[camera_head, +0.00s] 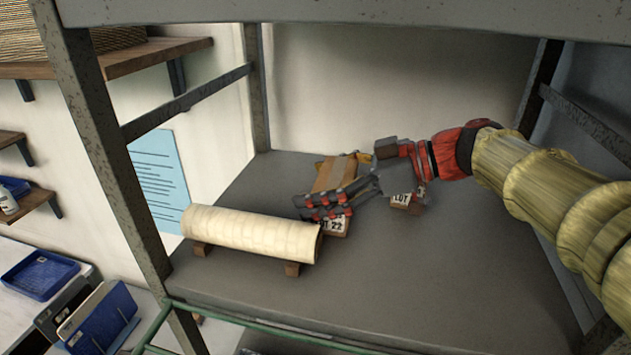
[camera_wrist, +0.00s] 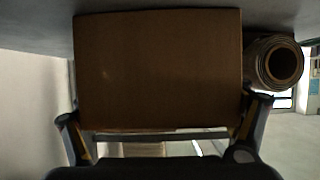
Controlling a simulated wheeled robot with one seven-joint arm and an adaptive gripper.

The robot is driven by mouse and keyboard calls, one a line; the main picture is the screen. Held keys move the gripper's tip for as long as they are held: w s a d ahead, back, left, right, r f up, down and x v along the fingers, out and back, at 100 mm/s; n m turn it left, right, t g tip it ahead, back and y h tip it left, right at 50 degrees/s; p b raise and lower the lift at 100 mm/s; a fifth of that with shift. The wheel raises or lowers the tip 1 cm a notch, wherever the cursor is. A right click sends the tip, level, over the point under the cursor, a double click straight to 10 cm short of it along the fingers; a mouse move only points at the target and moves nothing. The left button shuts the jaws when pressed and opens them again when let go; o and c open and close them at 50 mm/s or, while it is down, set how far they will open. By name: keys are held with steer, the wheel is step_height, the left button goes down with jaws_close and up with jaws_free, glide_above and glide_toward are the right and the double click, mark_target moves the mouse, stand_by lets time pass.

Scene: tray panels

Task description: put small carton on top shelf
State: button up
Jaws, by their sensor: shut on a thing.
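The small carton (camera_wrist: 158,70) is a plain brown box that fills the middle of the wrist view, between the two fingers of my gripper (camera_wrist: 165,128). In the head view, a brown carton (camera_head: 337,172) with a lighter tape band shows behind my gripper (camera_head: 318,205), which partly hides it. My gripper is shut on the carton. Both are over the grey shelf (camera_head: 430,290). In the wrist view the carton's edge meets a grey surface; whether its full weight rests on the shelf I cannot tell.
A pale roll (camera_head: 250,234) on wooden supports lies left of my gripper, close to the carton. Small brown pieces with white LOT labels (camera_head: 403,203) (camera_head: 332,227) are near the gripper. Metal posts (camera_head: 105,150) and an upper board (camera_head: 350,12) frame the shelf. Its front right is clear.

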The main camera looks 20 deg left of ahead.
mark_target(352, 175)
steer(key=o, duration=1)
steer(key=shift+f, duration=0.25)
steer(key=shift+c, duration=0.2)
steer(key=shift+o, duration=0.9)
steer(key=shift+f, duration=0.15)
steer(key=shift+d+r+b, duration=0.1)
steer(key=shift+r+b, duration=0.2)
steer(key=v, duration=0.7)
steer(key=shift+d+r+b, duration=0.2)
steer(key=shift+r+b, duration=0.1)
steer(key=shift+b, duration=0.05)
steer(key=shift+a, duration=0.1)
